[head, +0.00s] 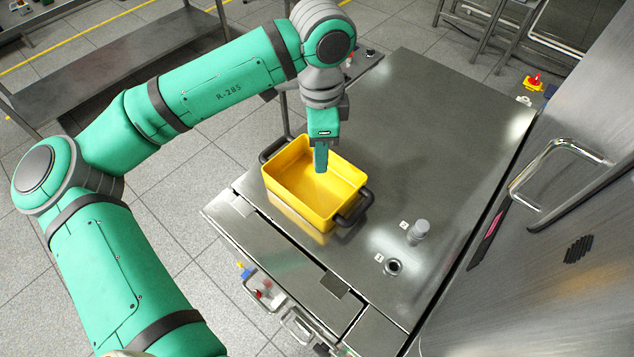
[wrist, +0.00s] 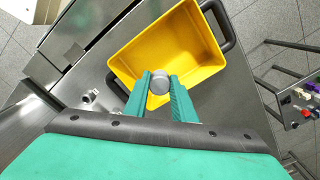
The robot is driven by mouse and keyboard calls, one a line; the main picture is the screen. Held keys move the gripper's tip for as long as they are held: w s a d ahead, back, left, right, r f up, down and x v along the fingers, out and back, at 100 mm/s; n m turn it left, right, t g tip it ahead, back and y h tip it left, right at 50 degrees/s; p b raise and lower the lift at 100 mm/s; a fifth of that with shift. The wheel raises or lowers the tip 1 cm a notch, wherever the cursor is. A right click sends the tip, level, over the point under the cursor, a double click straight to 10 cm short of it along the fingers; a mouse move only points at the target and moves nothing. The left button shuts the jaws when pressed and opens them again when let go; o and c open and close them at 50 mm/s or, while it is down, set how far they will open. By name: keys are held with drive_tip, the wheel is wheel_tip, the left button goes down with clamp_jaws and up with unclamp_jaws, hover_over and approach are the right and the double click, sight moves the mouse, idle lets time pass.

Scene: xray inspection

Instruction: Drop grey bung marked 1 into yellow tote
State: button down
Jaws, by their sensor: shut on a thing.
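My gripper (wrist: 160,88) is shut on a round grey bung (wrist: 159,84), which shows between the green fingers in the wrist view. In the head view my gripper (head: 321,168) points down over the yellow tote (head: 298,207), and the bung it holds is hidden there. The tote is a rectangular open box with dark handles at both ends. Its inside looks empty. The mark on the held bung cannot be read. A second grey bung (head: 419,229) stands on the steel table near a small label.
An open dark-rimmed hole (head: 393,267) with a small label lies in the steel table top (head: 440,120), near the standing bung. A steel cabinet door with a handle (head: 545,165) rises at the right. The table behind the tote is clear.

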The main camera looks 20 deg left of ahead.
drive_tip(key=c, duration=1.4)
unclamp_jaws()
wheel_tip(320, 180, up, 11)
drive_tip(key=shift+f, duration=0.1)
